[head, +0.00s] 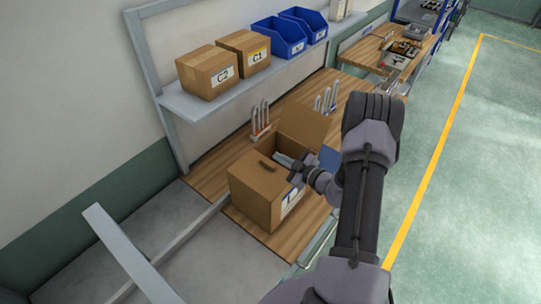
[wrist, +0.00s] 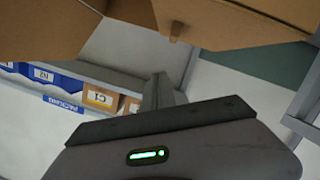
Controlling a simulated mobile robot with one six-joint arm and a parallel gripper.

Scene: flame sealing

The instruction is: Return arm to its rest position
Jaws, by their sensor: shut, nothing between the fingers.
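An open cardboard box (head: 254,200) stands on the wooden workbench (head: 208,178), with a flap raised at its back right and a white and blue label on its front. My gripper (head: 294,164) is at the box's upper right, by the open top; I cannot tell whether it touches the box. In the wrist view the gripper's fingers (wrist: 160,92) are together with nothing held, and cardboard flaps (wrist: 235,22) fill the top. My arm reaches in from the lower right. The inside of the box is mostly hidden.
A shelf (head: 205,108) above the bench holds two closed boxes, C2 (head: 208,73) and C1 (head: 244,54), and blue bins (head: 279,37). Upright tools (head: 261,120) stand behind the box. Open green floor (head: 470,180) lies to the right.

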